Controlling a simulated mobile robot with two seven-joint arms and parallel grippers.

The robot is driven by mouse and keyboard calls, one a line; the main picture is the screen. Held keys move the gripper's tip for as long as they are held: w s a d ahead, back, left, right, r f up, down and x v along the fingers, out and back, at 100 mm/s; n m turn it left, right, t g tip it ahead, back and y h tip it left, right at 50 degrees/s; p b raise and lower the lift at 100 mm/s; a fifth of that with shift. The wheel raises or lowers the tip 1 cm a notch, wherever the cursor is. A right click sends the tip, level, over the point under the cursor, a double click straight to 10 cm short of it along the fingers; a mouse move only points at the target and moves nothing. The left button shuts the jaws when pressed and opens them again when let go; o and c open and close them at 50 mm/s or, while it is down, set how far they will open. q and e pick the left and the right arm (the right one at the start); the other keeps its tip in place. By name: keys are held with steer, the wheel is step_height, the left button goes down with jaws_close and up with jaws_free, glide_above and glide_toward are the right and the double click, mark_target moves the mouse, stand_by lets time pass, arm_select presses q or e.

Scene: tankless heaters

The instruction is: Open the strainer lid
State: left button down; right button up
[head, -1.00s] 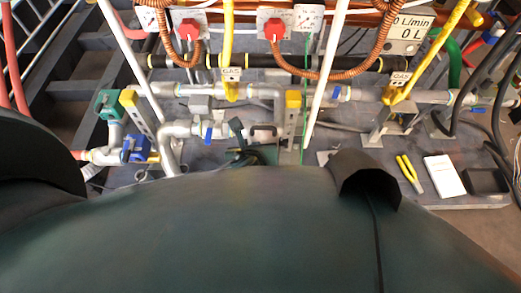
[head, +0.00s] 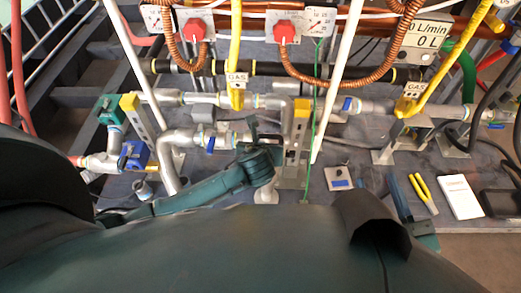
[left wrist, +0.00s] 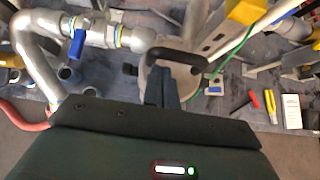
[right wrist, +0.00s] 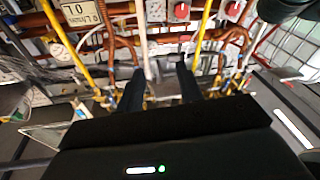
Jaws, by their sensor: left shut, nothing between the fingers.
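The strainer lid (left wrist: 183,84) shows in the left wrist view as a round pale grey disc with a curved black handle (left wrist: 180,54). My left gripper (left wrist: 162,72) is shut and empty, its fingertips at the handle's near side over the lid. I cannot tell whether they touch it. The fingers hide part of the lid. In the head view my left arm reaches in from the left over the pipes and partly covers the strainer area. My right gripper (right wrist: 158,75) is open and empty; it also shows in the head view (head: 404,188) near the pliers.
Grey pipes with blue valve handles (head: 211,143), yellow gas pipes (head: 235,50) and metal brackets crowd around the strainer. Yellow-handled pliers (head: 422,188), a white booklet (head: 460,197) and a black tray (head: 499,203) lie at the right. Some bench surface between is bare.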

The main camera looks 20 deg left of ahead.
steer(key=shift+r, duration=0.1)
arm_select(q)
steer(key=shift+w+r+p, duration=0.1)
steer(key=shift+r+p, duration=0.25)
steer(key=shift+p, duration=0.3)
steer(key=shift+r+p, duration=0.15)
steer(key=shift+p, duration=0.3)
steer(key=shift+w+a+g, duration=0.1)
steer(key=shift+w+g, duration=0.05)
steer(key=shift+g, duration=0.15)
steer(key=shift+p, duration=0.45)
arm_select(e)
steer(key=shift+w+d+m+g+h, duration=0.25)
steer(key=shift+d+m+g+h, duration=0.25)
steer(key=shift+h, duration=0.3)
